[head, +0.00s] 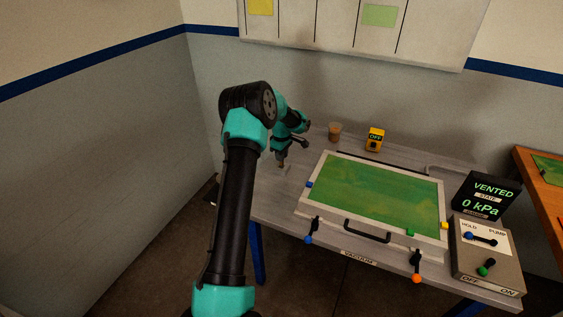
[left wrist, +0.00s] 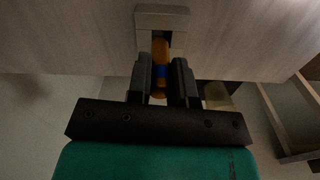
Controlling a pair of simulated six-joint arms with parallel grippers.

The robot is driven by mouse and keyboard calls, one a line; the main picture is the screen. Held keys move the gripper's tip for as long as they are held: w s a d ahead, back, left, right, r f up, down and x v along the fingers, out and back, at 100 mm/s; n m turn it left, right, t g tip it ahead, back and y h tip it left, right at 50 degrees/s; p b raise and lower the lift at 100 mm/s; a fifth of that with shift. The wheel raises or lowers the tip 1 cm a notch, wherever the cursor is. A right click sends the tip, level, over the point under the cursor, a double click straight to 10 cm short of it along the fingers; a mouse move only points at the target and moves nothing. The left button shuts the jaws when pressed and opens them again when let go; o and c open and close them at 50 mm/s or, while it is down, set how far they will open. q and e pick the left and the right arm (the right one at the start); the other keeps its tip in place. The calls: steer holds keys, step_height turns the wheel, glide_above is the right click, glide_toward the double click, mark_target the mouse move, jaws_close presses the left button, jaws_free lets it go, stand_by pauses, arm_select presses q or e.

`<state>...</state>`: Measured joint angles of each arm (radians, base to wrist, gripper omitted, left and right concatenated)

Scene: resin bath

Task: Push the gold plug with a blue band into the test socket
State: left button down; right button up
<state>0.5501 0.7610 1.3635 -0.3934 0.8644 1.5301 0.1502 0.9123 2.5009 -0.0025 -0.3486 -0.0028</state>
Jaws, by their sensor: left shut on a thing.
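The gold plug with a blue band (left wrist: 160,50) is between the two black fingers of my left gripper (left wrist: 161,76) in the left wrist view. The gripper is shut on it around the blue band. The plug's far end reaches into the opening of a pale U-shaped block, the test socket (left wrist: 162,10). I cannot tell how deep it sits. In the head view my left gripper (head: 281,161) points down at the left part of the table; the plug is too small to make out there. My right gripper is not in view.
A framed green panel (head: 375,192) with clamps and a handle takes up the table's middle. A cup (head: 335,132) and a yellow box marked OFF (head: 375,139) stand behind it. A gauge reading VENTED (head: 488,193) and a switch box (head: 487,262) stand at the right.

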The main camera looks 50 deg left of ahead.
arm_select(q)
steer(key=shift+s+f, duration=0.1)
steer(key=shift+f, duration=1.5)
steer(key=shift+f, duration=0.1)
steer(key=c, duration=1)
jaws_free()
step_height(320, 180, up, 12)
steer(key=shift+r, duration=0.15)
steer(key=shift+d, duration=0.1)
